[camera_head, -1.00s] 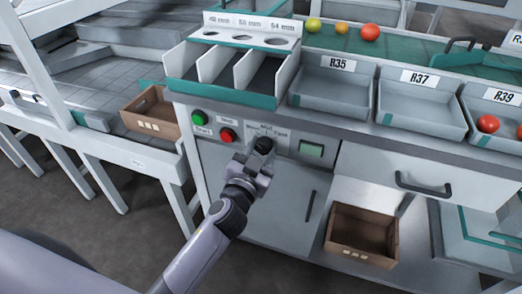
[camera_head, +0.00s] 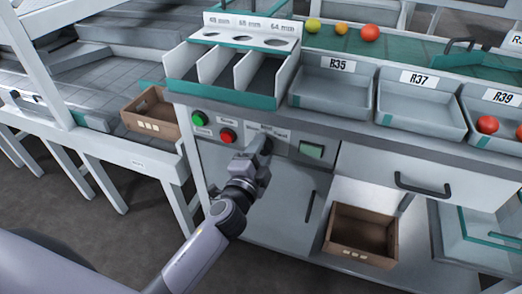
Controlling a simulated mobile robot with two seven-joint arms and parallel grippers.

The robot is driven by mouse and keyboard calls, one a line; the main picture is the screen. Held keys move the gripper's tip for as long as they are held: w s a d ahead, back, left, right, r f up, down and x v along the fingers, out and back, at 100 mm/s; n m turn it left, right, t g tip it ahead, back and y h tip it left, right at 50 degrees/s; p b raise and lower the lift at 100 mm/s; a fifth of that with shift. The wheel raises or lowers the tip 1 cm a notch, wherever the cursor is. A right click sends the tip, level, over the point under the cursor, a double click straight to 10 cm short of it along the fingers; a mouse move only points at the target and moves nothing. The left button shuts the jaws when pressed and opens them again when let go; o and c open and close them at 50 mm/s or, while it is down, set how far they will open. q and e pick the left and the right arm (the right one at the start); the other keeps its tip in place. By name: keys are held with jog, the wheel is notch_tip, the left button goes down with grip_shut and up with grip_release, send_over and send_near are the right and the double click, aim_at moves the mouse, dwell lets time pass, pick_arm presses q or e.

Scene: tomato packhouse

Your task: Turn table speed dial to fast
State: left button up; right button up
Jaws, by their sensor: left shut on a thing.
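The black speed dial (camera_head: 267,146) is on the grey front panel of the packing table, under a small printed label (camera_head: 274,131). My left gripper (camera_head: 262,155) is at the dial with its fingers shut on it, and it hides most of the dial. The dial's pointer and exact setting cannot be read. My right gripper is not in view.
Left of the dial are a green button (camera_head: 197,118) and a red button (camera_head: 227,136); right of it is a pale green switch (camera_head: 311,151). A sizing tray (camera_head: 222,97) and grey bins (camera_head: 329,92) stand above. A brown crate (camera_head: 362,235) is below right.

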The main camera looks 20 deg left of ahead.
pick_arm(q)
jog(key=shift+r+m+p, duration=0.1)
jog(key=shift+m+p, duration=0.55)
jog(key=shift+m, duration=3.55)
jog(key=o, duration=1.1)
jog(key=shift+w, duration=0.1)
jog(key=shift+c, duration=0.2)
jog(key=s, duration=0.7)
jog(key=shift+a, duration=0.15)
jog(key=shift+s, duration=0.15)
